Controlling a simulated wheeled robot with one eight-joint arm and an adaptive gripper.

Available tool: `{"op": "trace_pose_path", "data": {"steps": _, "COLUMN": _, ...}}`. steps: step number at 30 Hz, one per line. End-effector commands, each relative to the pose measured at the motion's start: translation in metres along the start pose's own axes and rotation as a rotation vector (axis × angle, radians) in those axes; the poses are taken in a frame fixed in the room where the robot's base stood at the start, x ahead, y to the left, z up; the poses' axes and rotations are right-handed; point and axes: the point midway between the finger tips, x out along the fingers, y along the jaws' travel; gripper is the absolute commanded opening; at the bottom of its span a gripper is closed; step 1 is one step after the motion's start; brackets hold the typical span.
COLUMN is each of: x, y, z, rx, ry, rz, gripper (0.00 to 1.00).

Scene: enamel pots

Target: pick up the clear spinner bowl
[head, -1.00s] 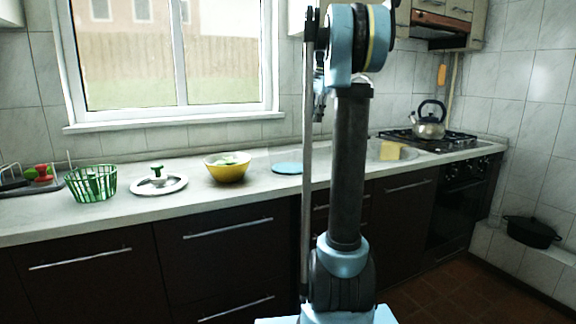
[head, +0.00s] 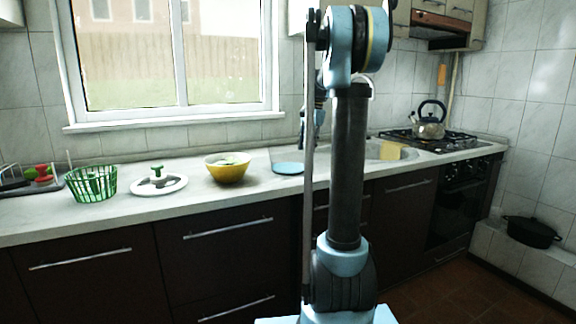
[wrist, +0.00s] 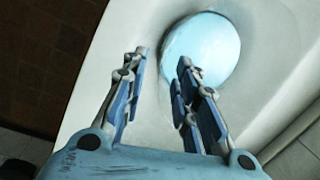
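I cannot clearly make out the clear spinner bowl. A faint see-through outline (head: 262,156) on the counter, behind the pale blue disc (head: 288,168), may be it. In the wrist view a faint pale curve surrounds the blue disc (wrist: 205,48); I cannot tell if this is the bowl's wall. My gripper (wrist: 163,58) is open and empty, with its fingers apart above the counter and the disc beyond them, towards the right. In the head view, my gripper is partly hidden behind my arm, above the counter near the disc.
On the counter (head: 120,214) stand a green basket (head: 91,184), a white lid with a green knob (head: 158,184) and a yellow bowl (head: 228,170). A sink (head: 408,153) with a yellow sponge (head: 390,150) and a stove with a kettle (head: 429,127) lie to the right.

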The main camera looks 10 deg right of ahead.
Motion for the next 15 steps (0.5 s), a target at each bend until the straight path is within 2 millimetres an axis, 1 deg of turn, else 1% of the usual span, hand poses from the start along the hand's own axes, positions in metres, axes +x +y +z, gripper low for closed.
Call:
{"op": "trace_pose_path", "data": {"steps": 6, "x": 0.03, "y": -0.004, "z": 0.003, "rx": -0.002, "ry": 0.0, "rz": 0.0, "gripper": 0.27}}
{"op": "trace_pose_path", "data": {"steps": 9, "x": 0.04, "y": -0.004, "z": 0.003, "rx": -0.002, "ry": 0.0, "rz": 0.0, "gripper": 0.27}}
{"op": "trace_pose_path", "data": {"steps": 12, "x": 0.045, "y": -0.004, "z": 0.003, "rx": -0.001, "ry": 0.0, "rz": 0.0, "gripper": 0.27}}
{"op": "trace_pose_path", "data": {"steps": 15, "x": 0.046, "y": -0.003, "z": 0.003, "rx": -0.001, "ry": 0.0, "rz": 0.0, "gripper": 0.27}}
